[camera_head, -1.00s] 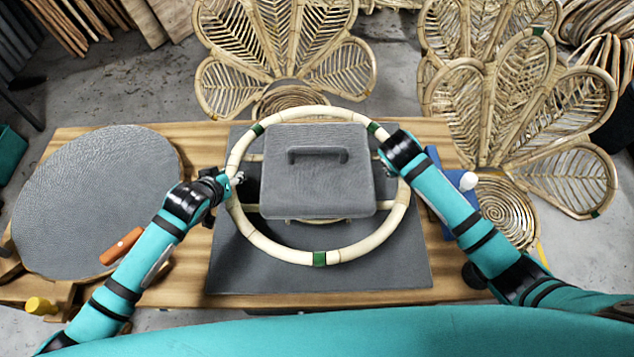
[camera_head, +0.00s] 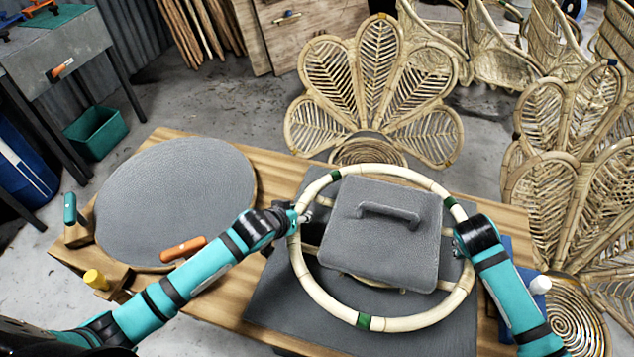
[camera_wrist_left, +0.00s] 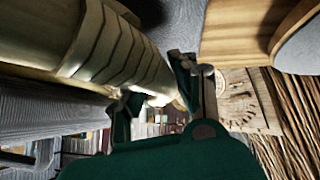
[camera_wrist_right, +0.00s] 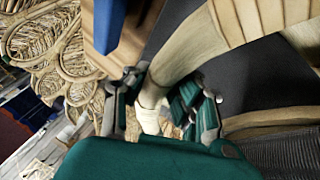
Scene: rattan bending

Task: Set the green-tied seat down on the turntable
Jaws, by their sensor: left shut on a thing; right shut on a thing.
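The green-tied seat is a pale rattan ring (camera_head: 405,324) with green ties, in the head view at centre right, around a grey square pad with a handle (camera_head: 385,225). My left gripper (camera_head: 300,216) is shut on the ring's left side. My right gripper (camera_head: 460,244) is at the ring's right side and shut on it; its fingers are mostly hidden in the head view. Both wrist views show the pale rattan between the fingers, left (camera_wrist_left: 150,98) and right (camera_wrist_right: 150,115). The turntable (camera_head: 175,200) is a grey round disc on the table's left, with nothing on it.
The wooden table (camera_head: 235,300) carries a dark grey mat (camera_head: 290,305) under the ring. An orange-handled tool (camera_head: 183,249) lies by the turntable's front edge, near a yellow knob (camera_head: 96,279). A white-capped bottle (camera_head: 540,285) stands right. Rattan chair backs (camera_head: 375,95) stand behind.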

